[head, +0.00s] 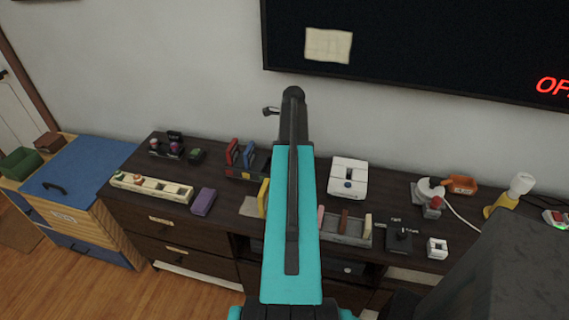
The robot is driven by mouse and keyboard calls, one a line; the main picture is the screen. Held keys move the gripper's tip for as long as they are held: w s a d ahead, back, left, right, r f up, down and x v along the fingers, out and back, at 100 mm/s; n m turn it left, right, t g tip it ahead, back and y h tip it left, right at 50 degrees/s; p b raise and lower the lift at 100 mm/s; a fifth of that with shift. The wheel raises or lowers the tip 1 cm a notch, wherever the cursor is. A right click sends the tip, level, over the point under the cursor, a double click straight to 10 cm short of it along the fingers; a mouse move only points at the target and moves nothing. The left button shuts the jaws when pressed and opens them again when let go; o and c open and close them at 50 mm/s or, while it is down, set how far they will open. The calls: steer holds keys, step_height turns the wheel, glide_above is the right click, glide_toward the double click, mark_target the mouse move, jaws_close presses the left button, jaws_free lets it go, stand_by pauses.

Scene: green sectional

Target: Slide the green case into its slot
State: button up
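A rack (236,174) with slots stands on the dark sideboard, left of my arm. A red case (232,151) and a blue case (249,155) stand upright in it. A small dark green block (196,156) lies to the rack's left; it is too small to tell whether it is the green case. No other green case shows clearly, and my arm hides part of the sideboard. A small dark part of my gripper (270,111) seems to stick out left of the arm's upper end, high in front of the wall; its fingers cannot be made out.
A purple block (203,201), a cream tray (152,187) and a yellow piece (263,197) are near the rack. A grey holder (345,228) and a white box (348,178) stand right of my arm. A green bin (20,163) is far left.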

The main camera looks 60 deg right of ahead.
steer(key=shift+f, duration=0.45)
steer(key=c, duration=1.5)
steer(key=shift+o, duration=0.2)
steer(key=shift+r, duration=0.1)
steer(key=shift+r+b, duration=1.15)
steer(key=shift+r, duration=3.8)
steer(key=shift+w, duration=0.1)
steer(key=w+a+r+p, duration=0.1)
steer(key=w+a+p, duration=0.1)
steer(key=w, duration=0.4)
steer(key=shift+w+r+p, duration=0.2)
steer(key=shift+w+p, duration=0.2)
steer(key=shift+p, duration=0.25)
steer(key=shift+a, duration=0.1)
